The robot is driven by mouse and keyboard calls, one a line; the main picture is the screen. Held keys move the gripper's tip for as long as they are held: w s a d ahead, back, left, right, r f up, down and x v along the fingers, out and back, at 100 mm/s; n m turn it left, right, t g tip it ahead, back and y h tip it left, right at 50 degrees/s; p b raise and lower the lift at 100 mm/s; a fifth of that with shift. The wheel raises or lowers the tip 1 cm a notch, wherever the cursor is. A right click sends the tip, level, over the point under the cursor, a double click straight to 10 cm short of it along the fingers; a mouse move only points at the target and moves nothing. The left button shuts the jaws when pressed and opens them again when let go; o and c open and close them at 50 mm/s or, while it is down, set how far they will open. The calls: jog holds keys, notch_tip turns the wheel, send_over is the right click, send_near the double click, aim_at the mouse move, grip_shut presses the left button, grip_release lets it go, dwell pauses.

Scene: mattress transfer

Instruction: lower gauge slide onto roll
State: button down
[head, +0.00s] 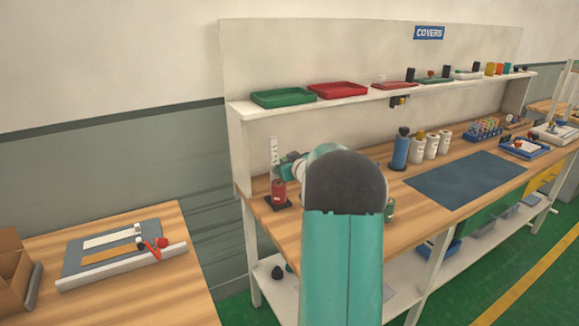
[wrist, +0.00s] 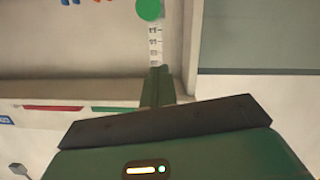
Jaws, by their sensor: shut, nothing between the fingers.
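The gauge (head: 273,150) is a white upright scale with dark marks, standing on a black base at the left end of the workbench. A red roll (head: 279,190) stands upright on that base in front of the scale. My gripper (head: 284,167) is beside the scale, above the roll, partly hidden by my own arm. In the wrist view the marked scale (wrist: 155,45) runs past the tip of my gripper (wrist: 158,72), whose fingers are together with nothing seen between them. A green round piece (wrist: 149,9) lies at the scale's end there. I cannot make out the slide clearly.
Trays, including a red one (head: 338,90), line the shelf (head: 365,95) above the workbench. A blue bottle (head: 401,150) and white rolls (head: 431,145) stand farther right. A blue mat (head: 467,178) lies clear. A side table (head: 150,290) is at left.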

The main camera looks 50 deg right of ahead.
jog(key=shift+w+d+f, duration=0.25)
jog(key=shift+w+f, duration=0.1)
jog(key=shift+f, duration=0.4)
jog(key=shift+w+d+f, duration=0.25)
jog(key=shift+w+f, duration=0.05)
jog(key=shift+f, duration=0.45)
jog(key=shift+w+d+f, duration=0.25)
jog(key=shift+w+f, duration=0.1)
jog(key=shift+f, duration=0.4)
notch_tip(320, 180, down, 4)
jog(key=shift+r, duration=0.1)
